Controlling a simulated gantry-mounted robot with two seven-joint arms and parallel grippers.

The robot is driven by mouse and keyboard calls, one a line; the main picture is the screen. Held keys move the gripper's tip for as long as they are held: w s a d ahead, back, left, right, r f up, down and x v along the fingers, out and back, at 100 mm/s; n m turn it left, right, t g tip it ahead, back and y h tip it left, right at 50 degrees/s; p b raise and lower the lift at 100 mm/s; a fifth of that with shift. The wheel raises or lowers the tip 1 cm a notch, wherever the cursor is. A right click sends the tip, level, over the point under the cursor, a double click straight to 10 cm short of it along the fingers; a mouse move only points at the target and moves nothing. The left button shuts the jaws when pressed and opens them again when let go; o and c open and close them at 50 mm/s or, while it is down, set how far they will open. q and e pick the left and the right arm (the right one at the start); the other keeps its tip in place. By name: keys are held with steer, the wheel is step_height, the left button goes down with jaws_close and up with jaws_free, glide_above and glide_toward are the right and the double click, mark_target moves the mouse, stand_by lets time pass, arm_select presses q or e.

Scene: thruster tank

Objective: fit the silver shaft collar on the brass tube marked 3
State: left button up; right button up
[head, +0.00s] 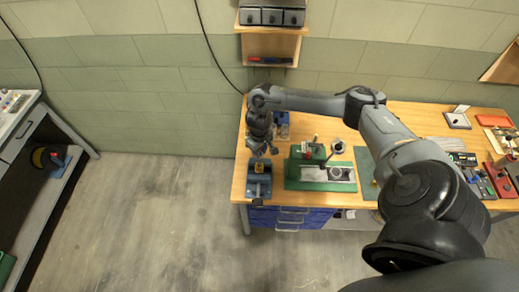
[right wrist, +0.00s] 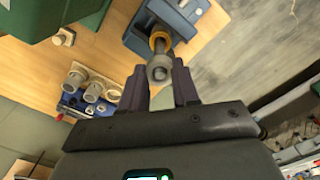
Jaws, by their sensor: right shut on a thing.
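My right gripper (head: 262,150) hangs over the left end of the wooden bench, just above a blue vise (head: 259,186). In the right wrist view its fingers (right wrist: 158,78) are shut on a small silver-grey ring, the shaft collar (right wrist: 158,72). Just beyond the collar, and nearly in line with it, a brass-coloured ring (right wrist: 159,41) with a dark shaft end shows at the blue vise (right wrist: 182,22). I cannot tell whether the collar touches or surrounds that part. No mark 3 is readable. My left gripper is out of view.
A green machine (head: 308,153) stands right of the vise on the bench. In the right wrist view a blue holder (right wrist: 70,103) carries several pale cylinders (right wrist: 94,91). A dark green mat (head: 365,168) lies further right. The floor in front is clear.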

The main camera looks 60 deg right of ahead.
steer(key=shift+f, duration=0.15)
steer(key=o, duration=1.1)
steer(key=shift+r, duration=0.5)
steer(key=shift+r+p, duration=1.35)
steer(key=shift+r, duration=3.55)
